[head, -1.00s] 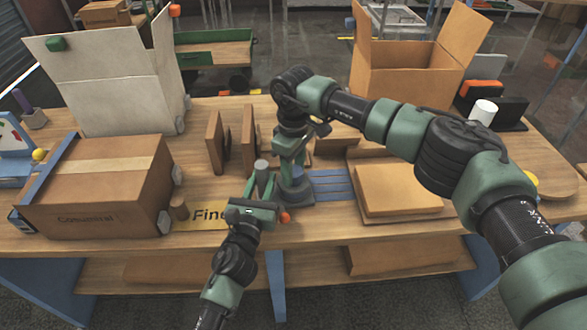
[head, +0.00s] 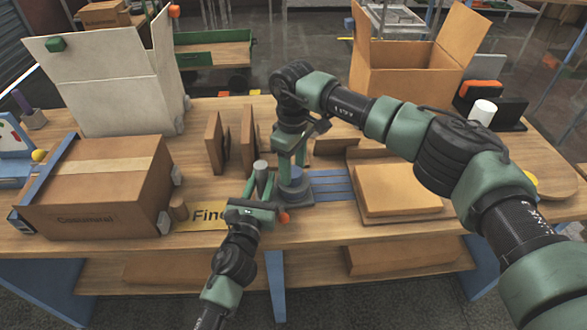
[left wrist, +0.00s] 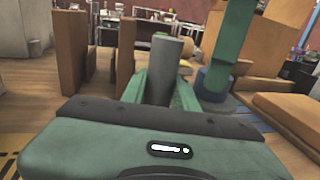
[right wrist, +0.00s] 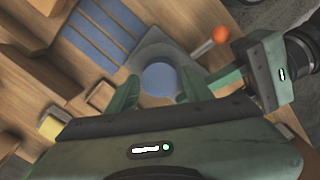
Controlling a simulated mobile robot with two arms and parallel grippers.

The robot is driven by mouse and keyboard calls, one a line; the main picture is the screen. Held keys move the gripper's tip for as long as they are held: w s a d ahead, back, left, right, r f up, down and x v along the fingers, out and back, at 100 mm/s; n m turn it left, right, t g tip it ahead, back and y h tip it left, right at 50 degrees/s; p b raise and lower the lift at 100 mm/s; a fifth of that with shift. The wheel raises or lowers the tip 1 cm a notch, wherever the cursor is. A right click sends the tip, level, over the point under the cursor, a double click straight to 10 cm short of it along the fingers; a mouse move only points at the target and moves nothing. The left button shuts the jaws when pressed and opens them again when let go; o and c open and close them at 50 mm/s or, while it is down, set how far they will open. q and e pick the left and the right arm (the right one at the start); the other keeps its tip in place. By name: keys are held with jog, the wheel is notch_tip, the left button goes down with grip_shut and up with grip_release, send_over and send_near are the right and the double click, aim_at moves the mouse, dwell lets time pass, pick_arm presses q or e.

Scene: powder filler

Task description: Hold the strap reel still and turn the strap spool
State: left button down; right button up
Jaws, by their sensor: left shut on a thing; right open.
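The strap reel has a grey base (right wrist: 185,55) on the table, carrying a round blue strap spool (head: 291,184). The spool also shows in the right wrist view (right wrist: 160,78). My right gripper (head: 292,160) points down over the spool, open, with one finger on either side of it. Finger contact cannot be told. My left gripper (head: 260,184) is shut on an upright grey post (left wrist: 165,68) just left of the spool. The post's top shows above the fingers in the head view. Its lower end is hidden behind the gripper.
An orange ball (right wrist: 220,35) on a short rod is close to my left gripper. Brown upright boards (head: 214,142) stand behind left. A closed carton (head: 95,190) is at left. A slatted blue panel (head: 332,186) and a tan box (head: 395,188) lie right of the reel.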

aim_at(293, 171)
notch_tip(293, 171, up, 11)
dwell(0.3)
